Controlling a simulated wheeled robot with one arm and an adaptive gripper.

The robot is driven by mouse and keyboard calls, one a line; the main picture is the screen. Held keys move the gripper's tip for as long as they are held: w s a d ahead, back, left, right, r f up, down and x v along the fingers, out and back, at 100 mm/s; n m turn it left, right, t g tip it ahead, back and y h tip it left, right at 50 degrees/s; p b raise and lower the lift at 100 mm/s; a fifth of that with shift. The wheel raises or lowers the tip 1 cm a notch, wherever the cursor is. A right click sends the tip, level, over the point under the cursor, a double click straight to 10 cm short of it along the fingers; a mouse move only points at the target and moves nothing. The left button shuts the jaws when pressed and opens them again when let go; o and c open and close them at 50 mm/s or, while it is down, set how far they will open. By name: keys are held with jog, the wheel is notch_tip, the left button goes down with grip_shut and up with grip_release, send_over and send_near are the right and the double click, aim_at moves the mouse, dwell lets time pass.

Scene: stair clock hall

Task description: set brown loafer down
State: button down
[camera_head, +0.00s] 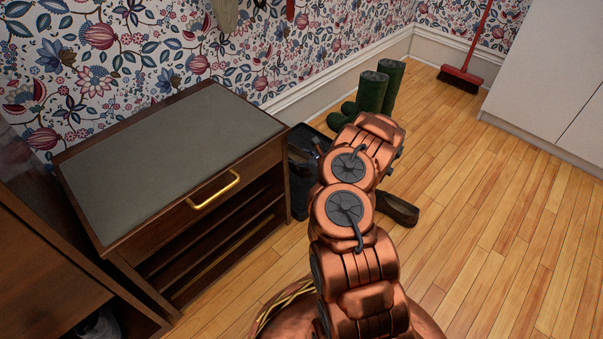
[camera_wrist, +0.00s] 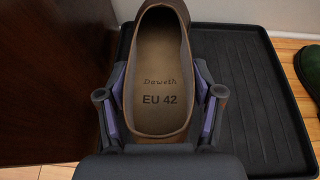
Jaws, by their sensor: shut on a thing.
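The brown loafer (camera_wrist: 160,58) is in the wrist view, its insole printed "EU 42". My gripper (camera_wrist: 160,88) is shut on it, one finger on each side. The loafer is over the left part of a black ribbed tray (camera_wrist: 265,110); I cannot tell whether it touches the tray. In the head view my arm hides the gripper and the held loafer. A second brown shoe (camera_head: 399,209) lies on the floor to the right of my arm there.
A dark wooden cabinet (camera_head: 150,238) with a grey top stands left of the tray (camera_head: 298,205). Green boots (camera_head: 371,93) stand beyond my arm; a green edge (camera_wrist: 308,68) shows at the wrist view's right. A red broom (camera_head: 461,77) stands far off. Floor at the right is clear.

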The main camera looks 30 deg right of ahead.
jog(key=b, duration=0.5)
send_over(300, 187)
notch_tip(300, 187, down, 11)
jog(key=shift+d+r, duration=0.1)
jog(key=shift+c, duration=0.9)
grip_release()
jog(key=shift+p+v, duration=2.7)
jog(key=shift+v, duration=3.35)
